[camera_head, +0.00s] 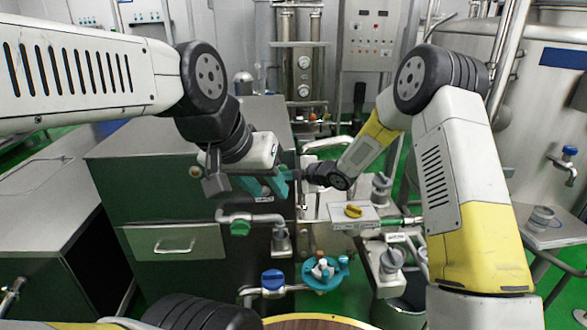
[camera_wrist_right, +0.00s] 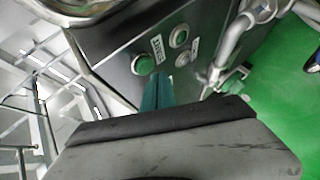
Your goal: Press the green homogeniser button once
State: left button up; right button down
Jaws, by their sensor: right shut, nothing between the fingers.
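In the right wrist view, a round green button (camera_wrist_right: 144,65) sits on a dark steel panel (camera_wrist_right: 115,62), beside a small white label (camera_wrist_right: 157,46) that I cannot read. My right gripper (camera_wrist_right: 160,76) is shut and empty, its teal fingers together. Its tips are just right of and below the green button in this view; I cannot tell whether they touch the panel. In the head view, my right gripper is hidden behind its own wrist. My left gripper (camera_head: 267,185) hangs over the dark cabinet, its teal fingers apart and empty.
Beside the green button are two other round controls, an upper one (camera_wrist_right: 179,38) and a lower one (camera_wrist_right: 183,58). Pipes (camera_wrist_right: 232,45) run close on the right.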

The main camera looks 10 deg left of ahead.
jog(key=shift+w, duration=0.1)
dwell(0.6)
jog(key=shift+w+a, duration=0.15)
jog(key=shift+w, duration=0.15)
jog(key=shift+w+a, duration=0.1)
jog(key=shift+w, duration=0.3)
dwell(0.6)
dwell(0.3)
jog(key=shift+s+d, duration=0.25)
jog(key=shift+s, duration=0.6)
jog(key=s, duration=0.2)
jog(key=s+d, duration=0.1)
jog(key=s, duration=0.1)
jog(key=shift+s+d, duration=0.2)
jog(key=shift+s, duration=0.2)
